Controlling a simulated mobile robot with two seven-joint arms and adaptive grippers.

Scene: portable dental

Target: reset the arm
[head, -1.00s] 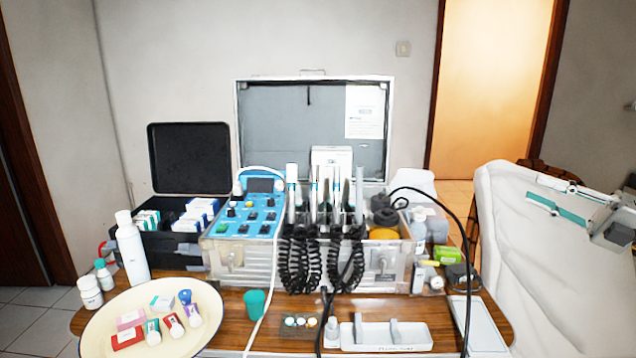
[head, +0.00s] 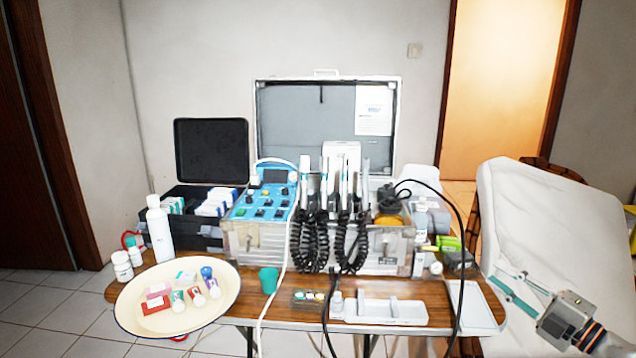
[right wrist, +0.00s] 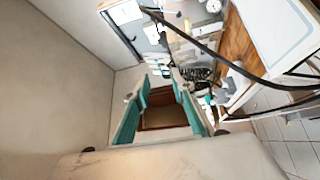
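My right gripper (head: 497,272) is at the lower right of the head view, in front of the white reclined chair (head: 535,215). Its two teal-lined fingers are spread apart with nothing between them. In the right wrist view the fingers (right wrist: 157,82) also show open and empty, with a brown frame visible beyond the gap. The gripper is to the right of the table (head: 255,305) and apart from the things on it. My left gripper is not in view.
The table carries a cream oval tray (head: 225,305) of small boxes, a blue control unit (head: 262,205), handpieces with coiled black cords (head: 310,245), a green cup (head: 268,280) and a white tray (head: 395,311). A black cable (head: 464,250) arcs down near the table's right side.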

